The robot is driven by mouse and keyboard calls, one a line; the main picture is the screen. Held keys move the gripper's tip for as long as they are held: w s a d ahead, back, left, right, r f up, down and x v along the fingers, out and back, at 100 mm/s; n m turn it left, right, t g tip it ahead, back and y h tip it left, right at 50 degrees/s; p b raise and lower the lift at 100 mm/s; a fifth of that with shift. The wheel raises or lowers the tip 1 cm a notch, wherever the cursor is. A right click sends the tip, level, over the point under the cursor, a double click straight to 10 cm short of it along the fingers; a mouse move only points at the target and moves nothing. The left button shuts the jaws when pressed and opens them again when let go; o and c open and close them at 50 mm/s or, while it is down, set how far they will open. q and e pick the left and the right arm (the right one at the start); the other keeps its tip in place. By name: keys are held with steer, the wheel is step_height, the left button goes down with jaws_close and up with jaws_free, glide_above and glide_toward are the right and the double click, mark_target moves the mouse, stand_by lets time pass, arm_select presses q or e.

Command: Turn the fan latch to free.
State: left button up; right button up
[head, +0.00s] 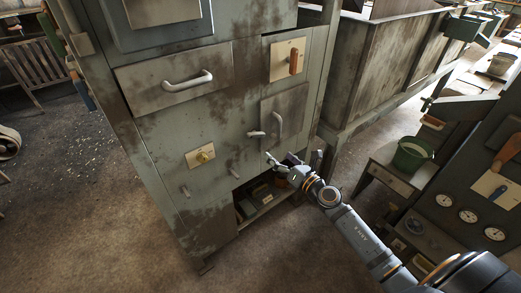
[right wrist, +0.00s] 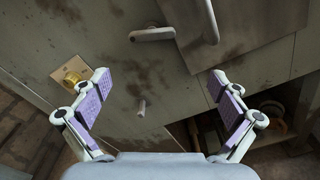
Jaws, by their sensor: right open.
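A small pale lever (head: 256,134), likely the fan latch, lies about level on the grey-green cabinet front (head: 226,128). It sits at the left edge of a small door (head: 284,108) with an upright handle (head: 278,125). In the right wrist view the lever (right wrist: 152,34) lies beyond the fingertips, its right end at the door's edge. My right gripper (head: 293,161) is open and empty, below the lever and in front of the cabinet. Its purple-padded fingers (right wrist: 160,84) are spread wide, touching nothing visible. My left gripper is out of view.
A brass knob (head: 204,156) on a plate and thin pegs (right wrist: 141,107) stick out of the cabinet. A drawer handle (head: 188,80) and orange lever (head: 295,61) are higher up. An open shelf (head: 262,197) lies below. A bench with a green bucket (head: 412,153) stands right.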

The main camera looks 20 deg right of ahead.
mark_target(258, 136)
steer(key=shift+n, duration=0.8)
steer(key=x, duration=0.3)
steer(key=r+x, duration=0.1)
steer(key=x, duration=0.5)
steer(key=shift+w+a+r, duration=0.25)
steer(key=shift+w+a, duration=0.05)
steer(key=shift+w, duration=0.05)
steer(key=shift+w+a, duration=0.2)
steer(key=shift+w, duration=0.3)
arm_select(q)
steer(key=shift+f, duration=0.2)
arm_select(e)
steer(key=shift+c, duration=1.4)
steer(key=c, duration=0.9)
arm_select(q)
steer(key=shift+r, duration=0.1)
arm_select(e)
steer(key=shift+o, duration=0.2)
